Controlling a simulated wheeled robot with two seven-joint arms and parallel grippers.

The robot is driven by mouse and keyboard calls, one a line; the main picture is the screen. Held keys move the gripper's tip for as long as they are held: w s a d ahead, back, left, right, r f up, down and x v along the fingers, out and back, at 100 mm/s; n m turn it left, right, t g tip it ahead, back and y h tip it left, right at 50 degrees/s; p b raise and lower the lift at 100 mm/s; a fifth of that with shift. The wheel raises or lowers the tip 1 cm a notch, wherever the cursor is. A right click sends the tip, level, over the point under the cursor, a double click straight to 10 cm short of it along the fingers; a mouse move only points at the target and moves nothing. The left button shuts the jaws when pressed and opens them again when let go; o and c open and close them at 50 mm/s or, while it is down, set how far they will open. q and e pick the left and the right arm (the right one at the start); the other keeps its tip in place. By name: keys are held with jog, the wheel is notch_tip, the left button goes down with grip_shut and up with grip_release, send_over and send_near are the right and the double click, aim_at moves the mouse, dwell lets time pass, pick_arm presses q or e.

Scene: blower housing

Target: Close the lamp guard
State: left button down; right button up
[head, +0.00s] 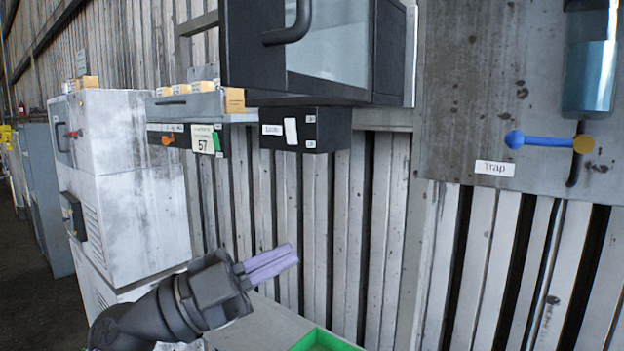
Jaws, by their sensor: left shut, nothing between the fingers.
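My left gripper (272,263) is at the lower middle of the head view, its purple-grey fingers shut together, empty, and pointing right and slightly up. It is in front of the corrugated wall and apart from everything around it. I cannot pick out a lamp guard for certain. A dark cabinet (340,92) with a glass front and a black bar handle (290,30) is at the top middle, cut off by the frame edge. Below it is a black box (325,130) with a small label too blurred to read. My right gripper is not in view.
A green-rimmed tray (318,340) is at the bottom edge. A panel labelled Trap (494,168) carries a blue-handled lever (545,141) and a glass vessel (590,75) at right. A grey shelf (185,107) and white cabinets (130,180) are at left.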

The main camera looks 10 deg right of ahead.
pick_arm(q)
jog(key=s+a+r+t+y+p, duration=0.1)
jog(key=s+r+t+y+p, duration=0.2)
jog(key=s+r, duration=0.45)
jog(key=s+r+m+t+y+p, duration=0.1)
jog(key=s+r+t+y+p, duration=0.2)
jog(key=r, duration=0.7)
jog(key=s+a+r+t+y+p, duration=0.1)
jog(key=s+r+t+y+p, duration=0.15)
jog(key=s+r, duration=0.5)
jog(key=w+d+r+t+p, duration=0.1)
jog(key=w+d+p, duration=0.3)
jog(key=w, duration=0.6)
jog(key=shift+d+r+p, duration=0.2)
jog(key=shift+r+p, duration=0.05)
jog(key=shift+p, duration=0.55)
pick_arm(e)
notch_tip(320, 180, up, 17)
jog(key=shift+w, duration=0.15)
pick_arm(q)
jog(key=shift+d, duration=0.1)
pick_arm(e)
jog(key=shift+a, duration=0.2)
